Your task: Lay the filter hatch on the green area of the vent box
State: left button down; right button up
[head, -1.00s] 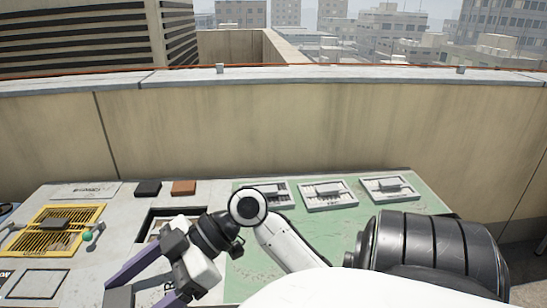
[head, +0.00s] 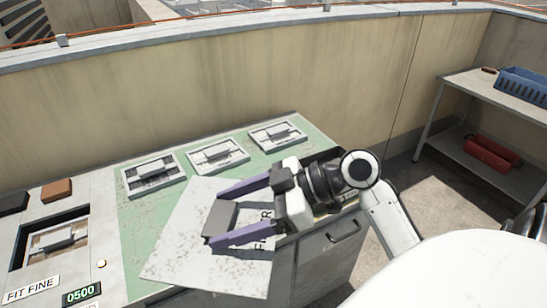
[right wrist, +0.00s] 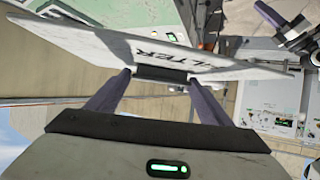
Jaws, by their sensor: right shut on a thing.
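The filter hatch (head: 190,238) is a pale, scuffed panel with black lettering and a dark handle (head: 219,218). My right gripper (head: 222,215) is shut on that handle, its purple fingers on either side. In the right wrist view the hatch (right wrist: 115,45) is seen nearly edge-on beyond the fingers. The hatch overlaps the front right part of the green area (head: 140,222) on the vent box and hangs past its front edge. I cannot tell whether it touches the surface.
Several grey latched frames (head: 218,155) line the back of the green area. A recessed opening (head: 53,243) and a brown block (head: 57,190) are to the left. A wall (head: 250,85) runs behind. A bench with a blue crate (head: 522,87) and red tray (head: 492,152) stands right.

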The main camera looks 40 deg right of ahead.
jog(key=w+d+f+m+t+h, duration=0.3)
jog(key=w+d+f+m+h, duration=0.2)
jog(key=w+d, duration=0.2)
jog(key=shift+w+f+m+t, duration=0.4)
jog(key=shift+w, duration=0.1)
jog(key=w+d+f+m+h, duration=0.1)
jog(key=w+d, duration=0.1)
jog(key=w+d+f+m+h, duration=0.1)
jog(key=w+d+m+h, duration=0.1)
jog(key=w+d+f+m+t+h+p, duration=0.1)
jog(key=w+d+h, duration=0.1)
jog(key=d, duration=0.1)
jog(key=shift+d+f+m, duration=0.1)
jog(key=shift+m, duration=0.2)
jog(key=c, duration=0.3)
notch_tip(320, 180, down, 10)
jog(key=shift+d+b, duration=0.1)
jog(key=shift+b, duration=0.45)
jog(key=shift+f, duration=0.1)
jog(key=o, duration=1.6)
jog(key=shift+o, duration=0.2)
jog(key=v, duration=0.6)
jog(key=p+v, duration=0.1)
jog(key=v, duration=0.5)
jog(key=shift+a, duration=0.2)
